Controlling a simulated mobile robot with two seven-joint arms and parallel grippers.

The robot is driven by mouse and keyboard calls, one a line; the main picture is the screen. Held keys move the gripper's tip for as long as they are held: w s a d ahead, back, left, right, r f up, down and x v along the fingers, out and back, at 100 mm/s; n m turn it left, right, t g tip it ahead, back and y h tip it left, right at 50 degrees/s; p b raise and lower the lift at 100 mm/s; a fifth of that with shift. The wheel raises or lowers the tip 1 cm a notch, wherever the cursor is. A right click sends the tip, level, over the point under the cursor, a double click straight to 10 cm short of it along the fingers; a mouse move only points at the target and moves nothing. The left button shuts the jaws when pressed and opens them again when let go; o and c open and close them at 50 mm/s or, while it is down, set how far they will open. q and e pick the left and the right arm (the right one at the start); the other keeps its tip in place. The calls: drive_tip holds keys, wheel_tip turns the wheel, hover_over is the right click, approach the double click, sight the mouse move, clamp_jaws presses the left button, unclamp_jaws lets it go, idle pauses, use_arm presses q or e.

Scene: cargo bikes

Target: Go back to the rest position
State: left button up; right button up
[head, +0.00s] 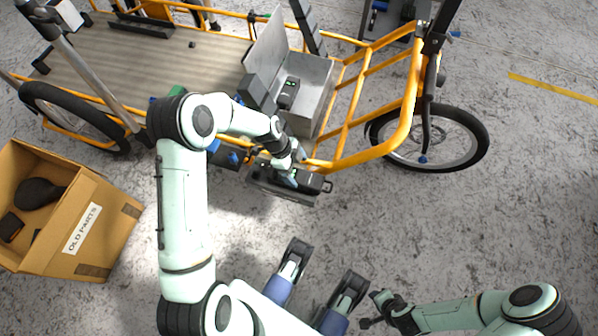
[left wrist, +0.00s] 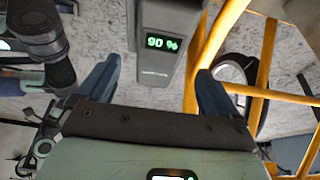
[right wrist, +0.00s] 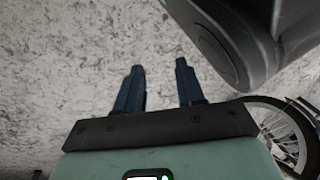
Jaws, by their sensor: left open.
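My left arm reaches out to the near side of the cargo bike. My left gripper (head: 288,172) is over a dark battery unit (head: 308,184) beside the yellow frame. In the left wrist view the blue fingers are apart, and a grey unit reading 90 % (left wrist: 165,40) shows between and beyond them, with gaps on both sides. I cannot tell if the two are the same unit. My right gripper (head: 378,308) is low in the head view, above bare floor. In the right wrist view its fingers (right wrist: 158,88) are apart with nothing between them.
A metal box (head: 312,75) on the bike holds a dark unit (head: 289,92) with a green display. An OLD PARTS carton (head: 112,222) stands at left. The floor at right is clear.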

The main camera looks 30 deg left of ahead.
use_arm(q)
drive_tip(key=p+v, duration=0.2)
drive_tip(key=v, duration=0.8)
drive_tip(key=shift+r, duration=0.15)
use_arm(e)
drive_tip(key=w+a+r+t, duration=0.1)
drive_tip(key=w+r, duration=0.3)
drive_tip(key=r, duration=0.1)
drive_tip(key=shift+w+t, duration=0.25)
drive_tip(key=shift+t, duration=0.05)
use_arm(q)
drive_tip(key=shift+s+a, duration=0.1)
use_arm(e)
drive_tip(key=shift+s+f, duration=0.1)
